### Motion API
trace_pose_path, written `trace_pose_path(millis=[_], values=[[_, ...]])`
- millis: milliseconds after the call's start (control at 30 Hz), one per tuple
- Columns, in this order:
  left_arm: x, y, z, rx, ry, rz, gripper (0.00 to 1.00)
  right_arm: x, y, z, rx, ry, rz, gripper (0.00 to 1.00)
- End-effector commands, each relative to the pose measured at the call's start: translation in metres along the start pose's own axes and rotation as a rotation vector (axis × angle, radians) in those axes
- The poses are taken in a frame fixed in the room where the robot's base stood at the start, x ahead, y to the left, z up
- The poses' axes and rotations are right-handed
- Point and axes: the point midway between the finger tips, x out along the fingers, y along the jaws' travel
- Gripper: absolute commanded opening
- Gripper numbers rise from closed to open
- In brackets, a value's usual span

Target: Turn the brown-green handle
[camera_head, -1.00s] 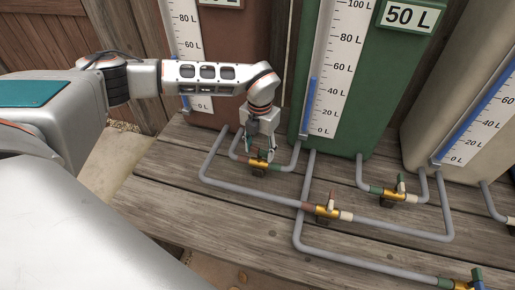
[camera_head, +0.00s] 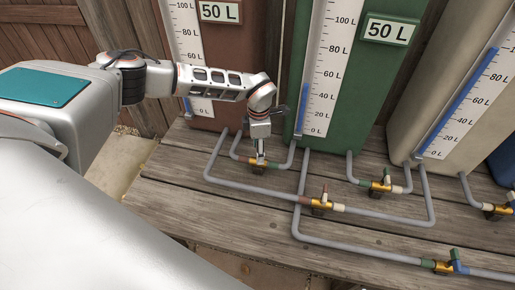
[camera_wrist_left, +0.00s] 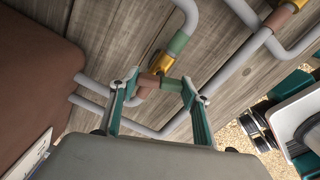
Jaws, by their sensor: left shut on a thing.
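In the head view my left gripper (camera_head: 260,156) points down at the yellow valve (camera_head: 258,167) on the pipe between the brown tank (camera_head: 238,75) and the green tank (camera_head: 363,85). The fingers mostly hide the handle there. My right gripper is not in view.
Other valves sit on grey pipes over the wooden boards: brown-white (camera_head: 321,203), green-white (camera_head: 381,185), green-blue (camera_head: 444,266) and white-blue (camera_head: 497,210). A beige tank (camera_head: 440,75) stands at the right. Bare boards (camera_head: 225,217) lie in front of the pipes.

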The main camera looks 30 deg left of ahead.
Motion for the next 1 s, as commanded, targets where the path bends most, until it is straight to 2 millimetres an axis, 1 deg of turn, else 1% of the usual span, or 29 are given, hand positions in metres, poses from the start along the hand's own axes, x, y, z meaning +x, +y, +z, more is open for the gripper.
trace_pose_path(millis=[200, 433, 700, 1000], values=[[-0.0002, -0.0011, -0.0006, 0.169, 0.003, -0.002, 0.25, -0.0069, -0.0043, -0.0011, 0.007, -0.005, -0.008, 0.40], [0.0007, -0.0007, -0.0009, 0.291, 0.002, -0.002, 0.25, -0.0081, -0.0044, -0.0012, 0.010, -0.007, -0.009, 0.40], [0.0016, -0.0012, -0.0012, 0.355, 0.003, -0.003, 0.25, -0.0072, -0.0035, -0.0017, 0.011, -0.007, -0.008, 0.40], [0.0020, -0.0013, -0.0013, 0.363, 0.003, -0.004, 0.25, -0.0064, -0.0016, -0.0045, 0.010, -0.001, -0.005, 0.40]])
